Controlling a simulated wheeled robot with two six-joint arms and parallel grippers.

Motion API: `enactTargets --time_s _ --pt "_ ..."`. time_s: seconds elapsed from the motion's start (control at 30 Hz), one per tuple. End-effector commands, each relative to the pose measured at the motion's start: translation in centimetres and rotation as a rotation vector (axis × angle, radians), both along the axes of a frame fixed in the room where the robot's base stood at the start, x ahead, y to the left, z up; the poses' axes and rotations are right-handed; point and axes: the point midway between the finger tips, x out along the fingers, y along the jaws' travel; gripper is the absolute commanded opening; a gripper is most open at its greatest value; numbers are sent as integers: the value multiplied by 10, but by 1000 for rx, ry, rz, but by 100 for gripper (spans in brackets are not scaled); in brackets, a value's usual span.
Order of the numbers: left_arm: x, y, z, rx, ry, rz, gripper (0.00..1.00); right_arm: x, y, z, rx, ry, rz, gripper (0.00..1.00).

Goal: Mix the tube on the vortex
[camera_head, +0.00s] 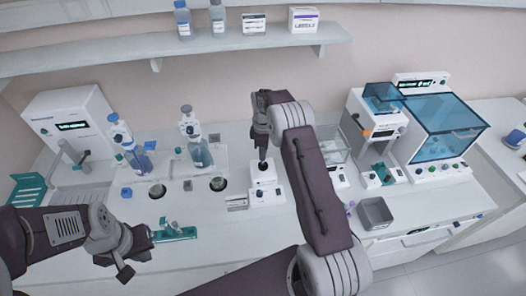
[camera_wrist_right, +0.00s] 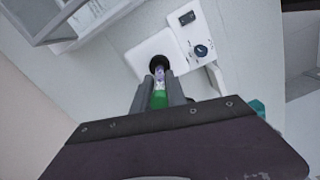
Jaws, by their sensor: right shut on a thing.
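The vortex mixer (camera_head: 265,180) is a small white box with a black cup on top, in the middle of the bench. In the right wrist view the mixer (camera_wrist_right: 174,42) shows its black cup (camera_wrist_right: 159,61) and a control panel with a knob. My right gripper (camera_head: 262,140) points down just above the mixer. It is shut on a tube (camera_wrist_right: 159,97) with a green part between the fingers and a pale, purplish end at the cup. I cannot tell whether that end presses into the cup. My left gripper (camera_head: 140,245) is at lower left beside a teal rack (camera_head: 176,232); its jaws are unclear.
Bottles (camera_head: 198,152) stand on the bench left of the mixer. A white instrument (camera_head: 70,125) is at far left. A grey bin (camera_head: 375,213) and a blue-lidded machine (camera_head: 437,128) are at right. A shelf (camera_head: 150,52) runs above. The front bench is partly clear.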

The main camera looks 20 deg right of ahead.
Motion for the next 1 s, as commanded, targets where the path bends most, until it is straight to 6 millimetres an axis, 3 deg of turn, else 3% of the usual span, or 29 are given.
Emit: enactTargets --time_s 1.0 --pt "0 0 -4 0 0 0 0 1 1 -9 0 0 0 0"
